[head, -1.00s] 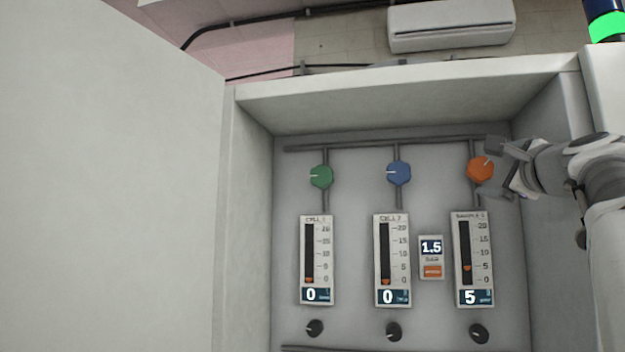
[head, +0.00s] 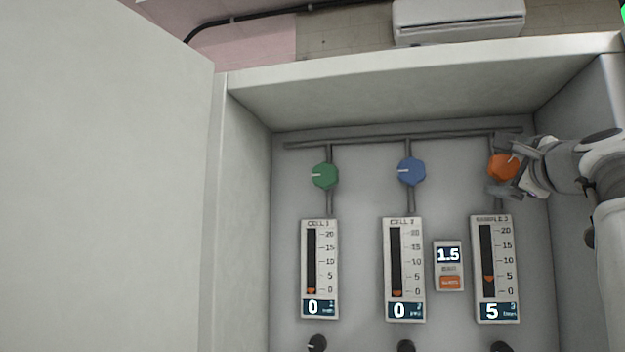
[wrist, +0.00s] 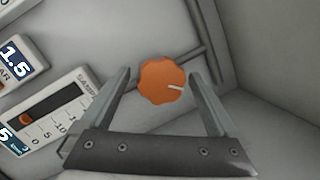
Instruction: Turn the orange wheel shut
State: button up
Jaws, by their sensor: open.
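The orange wheel (head: 502,167) is on the back panel of the cabinet, at the upper right of the head view, above the sample meter (head: 495,268), which reads 5. Its white mark points up and right there. In the wrist view the orange wheel (wrist: 163,82) lies between and a little beyond the two fingers, its mark pointing right. My gripper (head: 508,165) comes in from the right; it also shows in the wrist view (wrist: 160,73). It is open, with a finger on each side of the wheel. Whether either finger touches it I cannot tell.
A green wheel (head: 325,175) and a blue wheel (head: 411,171) are left of the orange one, above meters reading 0. A small display (head: 448,264) reads 1.5. The cabinet's right wall (head: 578,115) is close to my arm. An open door (head: 105,190) fills the left.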

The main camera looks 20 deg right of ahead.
jog(key=c, duration=1.4)
jog(key=shift+o, duration=0.2)
